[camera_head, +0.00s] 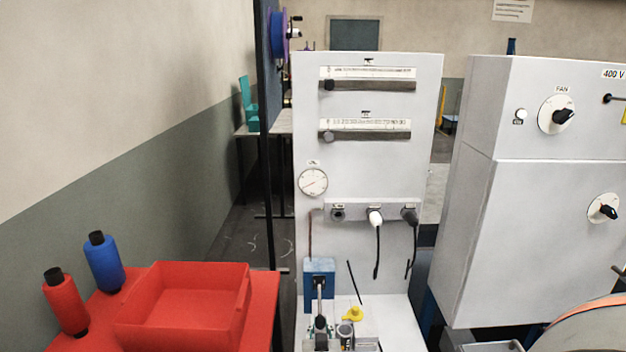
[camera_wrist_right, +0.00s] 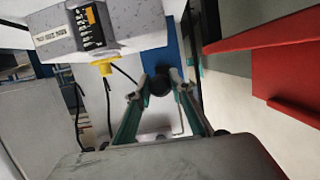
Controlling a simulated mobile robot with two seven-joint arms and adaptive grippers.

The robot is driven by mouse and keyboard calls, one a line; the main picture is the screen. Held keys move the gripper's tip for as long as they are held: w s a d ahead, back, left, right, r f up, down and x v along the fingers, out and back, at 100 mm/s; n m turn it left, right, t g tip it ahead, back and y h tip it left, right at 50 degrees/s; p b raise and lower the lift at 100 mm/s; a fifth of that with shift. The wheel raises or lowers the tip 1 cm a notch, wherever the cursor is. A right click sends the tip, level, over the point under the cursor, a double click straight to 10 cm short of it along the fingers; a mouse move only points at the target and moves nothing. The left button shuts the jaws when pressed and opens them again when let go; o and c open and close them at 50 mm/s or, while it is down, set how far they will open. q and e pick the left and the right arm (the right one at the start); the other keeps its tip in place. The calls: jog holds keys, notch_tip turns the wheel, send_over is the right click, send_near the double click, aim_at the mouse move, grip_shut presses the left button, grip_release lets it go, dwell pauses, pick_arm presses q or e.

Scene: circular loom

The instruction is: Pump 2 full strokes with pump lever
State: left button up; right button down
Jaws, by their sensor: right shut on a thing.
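The blue pump block (camera_head: 319,268) is fixed low on the white panel, under the round gauge (camera_head: 313,182). The pump lever (camera_head: 319,291) comes out of its front toward me, with its outer end low in the head view. My right gripper (camera_head: 320,328) is at that end, at the bottom edge of the view. In the right wrist view the fingers of my right gripper (camera_wrist_right: 160,88) are closed around the lever's dark round knob (camera_wrist_right: 159,84). The blue pump block (camera_wrist_right: 172,58) shows behind the knob. My left gripper is not in view.
A yellow knob (camera_head: 353,314) sits just right of the lever, close to my gripper. Sockets with hanging cables (camera_head: 376,219) are above it. A red tray (camera_head: 185,300) and two thread spools (camera_head: 103,262) stand at the left. A white cabinet (camera_head: 540,230) is at the right.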

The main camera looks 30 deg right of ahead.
jog(key=r, duration=0.6)
jog(key=shift+w+r, duration=0.3)
jog(key=shift+w, duration=0.05)
jog(key=shift+w+d+r, duration=0.2)
jog(key=shift+r, duration=0.4)
jog(key=shift+w+d+r, duration=0.15)
jog(key=shift+w+r, duration=0.05)
jog(key=shift+r, duration=0.35)
jog(key=shift+w+d+r, duration=0.2)
jog(key=shift+r, duration=0.4)
jog(key=c, duration=1.7)
grip_release()
jog(key=shift+s+f, duration=0.1)
jog(key=shift+f, duration=0.15)
jog(key=shift+s+a, duration=0.1)
jog(key=v, duration=0.8)
jog(key=shift+f, duration=0.15)
